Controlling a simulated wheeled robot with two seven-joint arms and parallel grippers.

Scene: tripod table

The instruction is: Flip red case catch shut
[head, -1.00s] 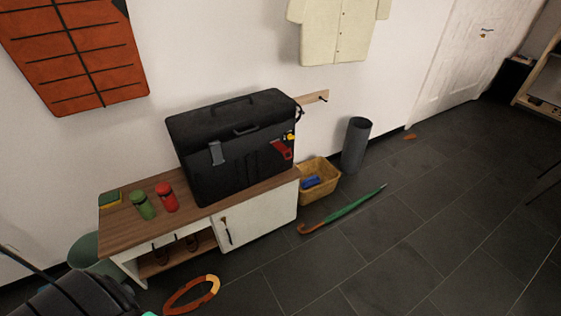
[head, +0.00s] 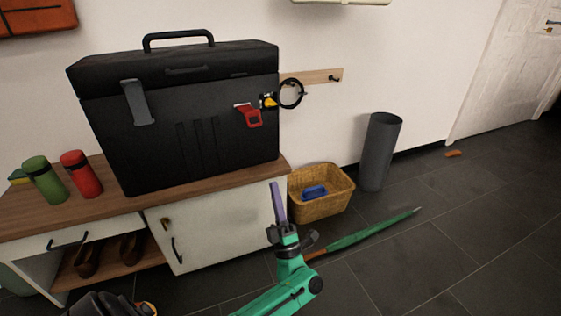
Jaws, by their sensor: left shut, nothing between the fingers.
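The black case (head: 195,125) stands upright on the wooden bench top, its lid down and its handle raised. The red catch (head: 250,116) is on the right of its front, just below the lid seam. It seems to stand out from the case, though its exact angle is hard to tell. The grey catch (head: 138,103) lies across the seam on the left. My left gripper (head: 276,190) points upward with its slim purplish fingers shut and empty. In the picture it is below the red catch, apart from it, in front of the bench's right end. My right gripper is not seen.
A green flask (head: 45,181) and a red flask (head: 82,176) stand left of the case. A yellow-and-black item (head: 268,101) and black loop (head: 291,93) are beside the red catch. A wicker basket (head: 322,207), grey bin (head: 379,152) and green umbrella (head: 370,234) occupy the floor right.

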